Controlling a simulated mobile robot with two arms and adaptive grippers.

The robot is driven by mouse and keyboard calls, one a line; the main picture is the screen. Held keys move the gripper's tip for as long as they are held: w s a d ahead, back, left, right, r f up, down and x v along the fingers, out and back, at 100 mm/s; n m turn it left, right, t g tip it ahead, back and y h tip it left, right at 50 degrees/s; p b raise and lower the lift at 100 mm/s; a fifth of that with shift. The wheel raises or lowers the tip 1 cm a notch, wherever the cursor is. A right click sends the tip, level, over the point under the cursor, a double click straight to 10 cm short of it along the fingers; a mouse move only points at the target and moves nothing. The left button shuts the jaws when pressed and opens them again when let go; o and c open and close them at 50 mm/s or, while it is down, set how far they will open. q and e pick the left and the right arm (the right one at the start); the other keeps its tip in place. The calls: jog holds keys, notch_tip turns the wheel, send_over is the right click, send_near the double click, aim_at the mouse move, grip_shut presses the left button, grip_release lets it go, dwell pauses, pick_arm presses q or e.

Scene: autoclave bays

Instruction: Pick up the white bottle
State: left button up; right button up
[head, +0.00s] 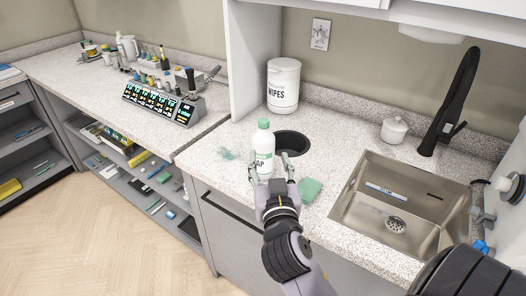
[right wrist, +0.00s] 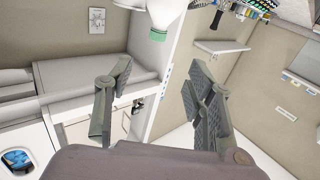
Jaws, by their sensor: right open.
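The white bottle (head: 264,152) with a green cap stands upright on the speckled counter, its label partly reading "AP". My right gripper (head: 270,170) is open in front of its lower part, with one finger toward each side in the head view. In the right wrist view the bottle (right wrist: 160,15) shows at the top edge, beyond the open fingers of the right gripper (right wrist: 160,85), with nothing held between them. Whether a finger touches the bottle cannot be told. My left gripper is in neither view.
A round dark opening (head: 292,143) lies right behind the bottle, with a wipes tub (head: 283,86) farther back. A green sponge (head: 310,189) is to the right, before the steel sink (head: 365,215) and black faucet (head: 449,105). A side panel (head: 240,60) rises on the left.

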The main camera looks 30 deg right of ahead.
aim_at(265, 126)
jog(key=p+x, duration=0.3)
jog(key=x, duration=0.7)
jog(key=shift+w+d+r, duration=0.15)
jog(key=shift+w+d, duration=0.05)
jog(key=shift+w, duration=0.05)
jog(key=shift+w+d+p, duration=0.3)
jog(key=shift+w+p, duration=0.1)
jog(key=shift+w, duration=0.05)
jog(key=shift+w+d, duration=0.15)
jog(key=shift+w, duration=0.1)
jog(key=p+x, duration=0.2)
jog(key=x, duration=0.1)
jog(key=shift+w+d, duration=0.15)
jog(key=shift+w+d+f, duration=0.25)
jog(key=shift+w+f, duration=0.1)
jog(key=shift+w, duration=0.15)
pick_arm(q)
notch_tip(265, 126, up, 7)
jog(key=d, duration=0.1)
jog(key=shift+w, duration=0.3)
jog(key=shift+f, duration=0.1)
pick_arm(e)
jog(key=shift+s+r, duration=0.1)
jog(key=shift+c, duration=0.4)
jog(key=shift+c, duration=0.7)
grip_shut()
